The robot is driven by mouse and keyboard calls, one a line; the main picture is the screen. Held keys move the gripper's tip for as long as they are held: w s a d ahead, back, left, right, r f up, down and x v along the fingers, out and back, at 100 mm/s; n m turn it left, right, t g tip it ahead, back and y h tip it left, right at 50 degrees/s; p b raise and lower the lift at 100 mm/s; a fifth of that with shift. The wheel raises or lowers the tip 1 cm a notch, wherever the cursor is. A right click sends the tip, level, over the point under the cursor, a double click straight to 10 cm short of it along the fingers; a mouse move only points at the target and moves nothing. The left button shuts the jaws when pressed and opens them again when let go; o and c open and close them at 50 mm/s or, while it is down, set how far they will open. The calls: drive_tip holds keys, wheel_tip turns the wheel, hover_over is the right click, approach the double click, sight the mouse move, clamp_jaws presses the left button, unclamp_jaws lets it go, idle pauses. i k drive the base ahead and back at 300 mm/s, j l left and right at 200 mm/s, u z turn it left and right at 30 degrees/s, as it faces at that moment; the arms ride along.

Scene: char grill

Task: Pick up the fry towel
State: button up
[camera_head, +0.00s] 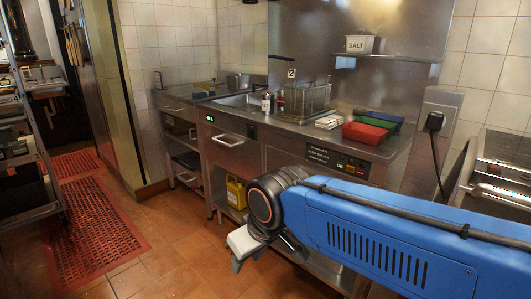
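A small pale folded cloth, which looks like the fry towel (329,121), lies on the steel counter between the fryer basket and the red tray. Its details are too small to make out. My gripper (238,262) is low in the foreground, in front of the counter and well below its top. It is apart from the towel, at the end of my blue arm. Its fingers are small and partly hidden by the wrist, so I cannot tell whether they are open.
A wire fryer basket (305,95) and a small bottle (267,103) stand left of the towel. Red (365,132) and green (379,121) trays sit to its right. A salt tub (361,44) is on the shelf above. Open tiled floor and a red mat (95,235) lie left.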

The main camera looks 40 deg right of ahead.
sight(330, 122)
drive_tip(key=z, duration=1.45)
drive_tip(key=u, duration=3.1)
drive_tip(key=z, duration=3.1)
